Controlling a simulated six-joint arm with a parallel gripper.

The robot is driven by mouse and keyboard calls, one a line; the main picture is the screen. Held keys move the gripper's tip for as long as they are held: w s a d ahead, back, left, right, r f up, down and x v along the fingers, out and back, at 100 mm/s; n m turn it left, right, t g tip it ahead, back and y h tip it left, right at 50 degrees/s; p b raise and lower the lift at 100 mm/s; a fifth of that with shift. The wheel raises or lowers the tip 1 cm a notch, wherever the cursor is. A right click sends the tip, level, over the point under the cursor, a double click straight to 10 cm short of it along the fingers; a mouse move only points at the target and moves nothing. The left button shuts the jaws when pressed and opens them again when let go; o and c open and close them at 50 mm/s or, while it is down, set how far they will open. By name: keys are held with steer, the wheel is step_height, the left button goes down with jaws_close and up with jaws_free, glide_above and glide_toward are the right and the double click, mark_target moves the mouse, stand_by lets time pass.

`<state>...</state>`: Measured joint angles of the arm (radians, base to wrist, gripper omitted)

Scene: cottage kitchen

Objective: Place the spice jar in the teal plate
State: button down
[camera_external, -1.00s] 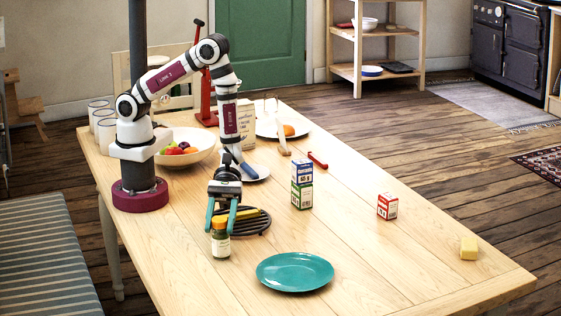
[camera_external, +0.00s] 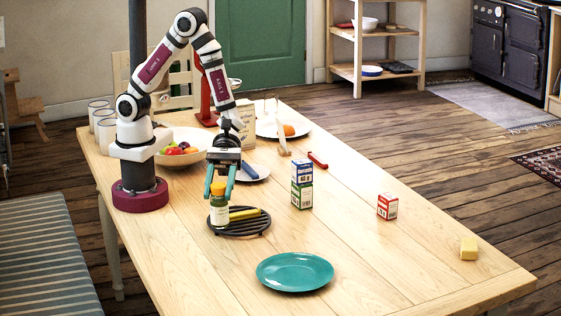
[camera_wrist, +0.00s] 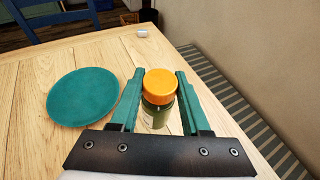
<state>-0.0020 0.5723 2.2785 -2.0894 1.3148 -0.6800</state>
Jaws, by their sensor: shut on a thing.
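The spice jar (camera_external: 219,206) has an orange-yellow lid, dark green contents and a pale label. My gripper (camera_external: 220,184) is shut on it near the lid, and the jar hangs upright just above the table, in front of the trivet's left side. In the wrist view the jar (camera_wrist: 160,98) sits between the two teal fingers (camera_wrist: 158,95). The teal plate (camera_external: 295,271) lies empty on the table, in front and to the right of the jar; it also shows at left in the wrist view (camera_wrist: 82,97).
A round black trivet (camera_external: 250,228) with a yellow item (camera_external: 243,214) lies beside the jar. Stacked boxes (camera_external: 302,185), a red box (camera_external: 387,206) and a yellow block (camera_external: 468,248) stand to the right. The table between the trivet and plate is clear.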

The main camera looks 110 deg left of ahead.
steer(key=w+d+r+n+t+y, duration=0.1)
steer(key=w+d+r+n+t, duration=0.15)
steer(key=w+d, duration=0.7)
steer(key=shift+t, duration=0.25)
steer(key=w+a+f, duration=0.2)
steer(key=w+f, duration=0.1)
steer(key=w+a+f, duration=0.2)
steer(key=w+f, duration=0.2)
steer(key=w+a+f, duration=0.2)
steer(key=w+f, duration=0.1)
steer(key=shift+w+a+f, duration=0.15)
steer(key=shift+a, duration=0.2)
steer(key=shift+c, duration=1.9)
jaws_free()
steer(key=shift+f, duration=0.1)
